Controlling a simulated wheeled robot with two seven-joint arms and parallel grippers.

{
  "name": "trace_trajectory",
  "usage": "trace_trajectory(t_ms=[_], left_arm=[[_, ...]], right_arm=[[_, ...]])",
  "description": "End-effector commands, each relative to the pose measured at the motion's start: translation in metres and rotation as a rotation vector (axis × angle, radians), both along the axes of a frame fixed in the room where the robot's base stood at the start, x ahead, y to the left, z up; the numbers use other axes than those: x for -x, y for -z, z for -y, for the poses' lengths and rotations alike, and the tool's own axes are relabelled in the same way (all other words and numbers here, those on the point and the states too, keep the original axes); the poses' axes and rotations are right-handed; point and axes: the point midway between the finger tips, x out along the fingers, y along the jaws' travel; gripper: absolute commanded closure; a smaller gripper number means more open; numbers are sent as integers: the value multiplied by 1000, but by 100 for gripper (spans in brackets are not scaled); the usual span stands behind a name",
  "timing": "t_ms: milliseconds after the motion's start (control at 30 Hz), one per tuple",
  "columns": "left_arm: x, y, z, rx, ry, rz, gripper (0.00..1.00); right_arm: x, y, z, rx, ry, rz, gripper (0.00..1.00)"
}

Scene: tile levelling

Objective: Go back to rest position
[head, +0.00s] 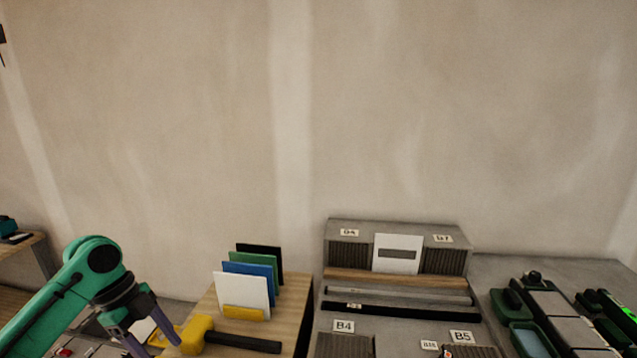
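My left arm comes in from the lower left, and its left gripper (153,345) points down at the bottom edge of the head view. Its two purple-grey fingers are spread apart. A pale patch shows between them, and I cannot tell what it belongs to. The right finger is close to the yellow head of a mallet (235,341); I cannot tell whether they touch. The mallet lies with its black handle to the right on a wooden table (290,318). My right gripper is not in view.
Upright white, blue, green and black panels (246,291) stand in a yellow holder on the wooden table. A grey stepped unit (400,231) with labelled slots and a white card stands right of it. Green trays (528,338) and tiles lie at far right. A plain wall fills the back.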

Motion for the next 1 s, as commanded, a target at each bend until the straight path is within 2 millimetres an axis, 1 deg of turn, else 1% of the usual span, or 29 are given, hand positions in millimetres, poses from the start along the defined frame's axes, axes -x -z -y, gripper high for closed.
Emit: trace_trajectory(t_ms=[33,233,367,567,667,700,800,900,1000], left_arm=[[0,3,2,-1,-1,-2,38],[4,39,22,-48,-67,-28,38],[8,63,38,-74,-127,-37,38],[23,106,68,-102,-267,-43,38],[34,126,85,-103,-374,-42,38],[40,134,92,-101,-427,-42,38],[56,149,106,-89,-584,-39,38],[74,160,112,-74,-765,-40,38],[92,165,110,-63,-952,-41,38]], right_arm=[[-5,0,0,-1,0,7,44],[-22,-2,-1,-2,-1,35,44],[-23,-2,-1,-2,-1,37,44],[-23,-2,0,-1,-2,38,44],[-22,-2,0,0,-2,35,44],[-20,-2,0,-1,-2,33,44],[-18,-1,0,0,-2,29,44],[-18,-1,1,0,-2,28,44],[-17,-1,1,0,-2,28,44]])
